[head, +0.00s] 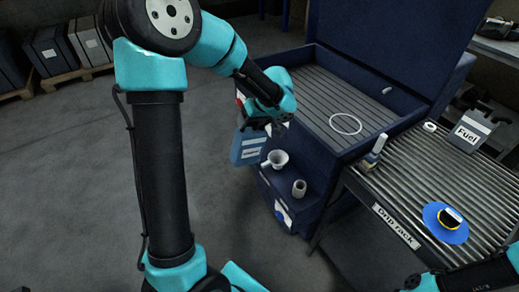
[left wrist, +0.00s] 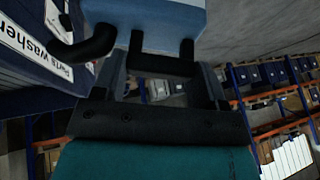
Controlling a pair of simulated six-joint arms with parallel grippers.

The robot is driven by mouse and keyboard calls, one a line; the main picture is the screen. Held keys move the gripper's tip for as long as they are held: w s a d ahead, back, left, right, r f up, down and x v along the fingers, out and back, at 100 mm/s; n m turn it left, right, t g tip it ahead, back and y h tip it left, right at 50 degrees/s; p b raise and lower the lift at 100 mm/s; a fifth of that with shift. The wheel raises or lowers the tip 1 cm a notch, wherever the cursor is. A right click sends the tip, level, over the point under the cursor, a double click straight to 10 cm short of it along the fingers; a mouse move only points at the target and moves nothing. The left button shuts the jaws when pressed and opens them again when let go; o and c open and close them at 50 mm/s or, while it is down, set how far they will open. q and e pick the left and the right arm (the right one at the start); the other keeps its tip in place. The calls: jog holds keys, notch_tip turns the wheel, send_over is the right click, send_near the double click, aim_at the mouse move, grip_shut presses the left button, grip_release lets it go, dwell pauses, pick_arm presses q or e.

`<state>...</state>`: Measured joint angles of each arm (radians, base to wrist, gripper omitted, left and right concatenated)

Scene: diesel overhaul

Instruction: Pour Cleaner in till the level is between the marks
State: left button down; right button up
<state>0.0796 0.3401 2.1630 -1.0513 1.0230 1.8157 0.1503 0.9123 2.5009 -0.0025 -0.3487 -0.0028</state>
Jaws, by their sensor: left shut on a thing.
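A blue jug with a pale label (head: 247,147), whose lettering is too small to read, hangs in my left gripper (head: 262,118) beside the left wall of the parts washer. In the left wrist view the light-blue side of the jug (left wrist: 172,20) fills the top, and the left gripper (left wrist: 161,60) is shut on it. A white funnel (head: 277,160) sits just below and right of the jug on the washer's front ledge, apart from it. No level marks can be made out. Only part of my right arm shows at the lower right; its gripper is out of frame.
The dark blue parts washer (head: 338,155) has a slatted basin with a white ring (head: 345,124) in it.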

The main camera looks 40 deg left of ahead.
pick_arm(q)
jog(key=shift+s+a+f+n+t+h, duration=0.2)
jog(key=shift+s+f+t+h, duration=0.1)
jog(key=shift+f+t, duration=0.4)
jog(key=shift+s+a+f+n+t+h, duration=0.1)
jog(key=shift+s+f+n+t+h, duration=0.15)
jog(key=shift+f+t, duration=0.4)
jog(key=shift+r, duration=0.1)
jog(key=s+a+r, duration=0.2)
jog(key=s+a, duration=0.1)
jog(key=s, duration=0.5)
jog(key=shift+s, duration=0.15)
jog(key=shift+a, duration=0.2)
